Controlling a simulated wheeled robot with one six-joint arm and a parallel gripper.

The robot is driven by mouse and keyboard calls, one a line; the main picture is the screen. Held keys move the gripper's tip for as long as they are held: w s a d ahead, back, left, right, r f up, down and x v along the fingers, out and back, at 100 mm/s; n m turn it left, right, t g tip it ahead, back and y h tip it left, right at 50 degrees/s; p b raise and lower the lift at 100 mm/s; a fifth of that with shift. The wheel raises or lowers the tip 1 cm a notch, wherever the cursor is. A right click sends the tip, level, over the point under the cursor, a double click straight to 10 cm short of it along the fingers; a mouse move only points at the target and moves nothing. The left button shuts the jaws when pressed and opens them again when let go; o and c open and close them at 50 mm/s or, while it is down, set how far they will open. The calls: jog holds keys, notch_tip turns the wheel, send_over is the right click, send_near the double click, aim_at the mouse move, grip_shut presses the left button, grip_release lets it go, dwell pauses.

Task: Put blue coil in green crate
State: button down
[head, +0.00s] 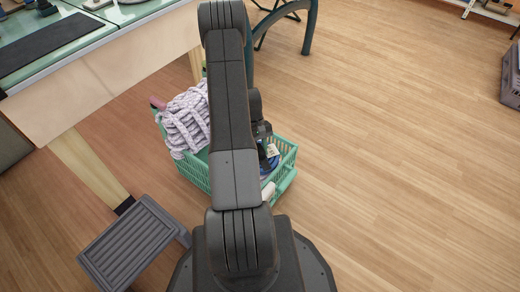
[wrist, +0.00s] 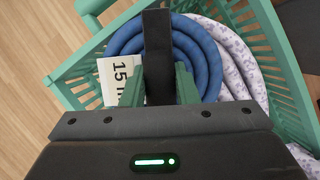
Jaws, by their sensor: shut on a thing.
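A white and purple rope coil (head: 185,120) is heaped at the crate's left side and lies beside the blue coil in the wrist view (wrist: 240,60). A grey step stool (head: 130,245) and a table (head: 90,75) stand left.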

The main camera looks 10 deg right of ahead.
jog(key=shift+f+b, duration=0.35)
jog(key=shift+f, duration=0.15)
dwell(0.3)
jog(key=c, duration=1)
grip_release()
jog(key=shift+c, duration=0.2)
jog(key=p+v, duration=0.4)
jog(key=v, duration=0.9)
jog(key=shift+r, duration=0.4)
jog(key=shift+w, duration=0.1)
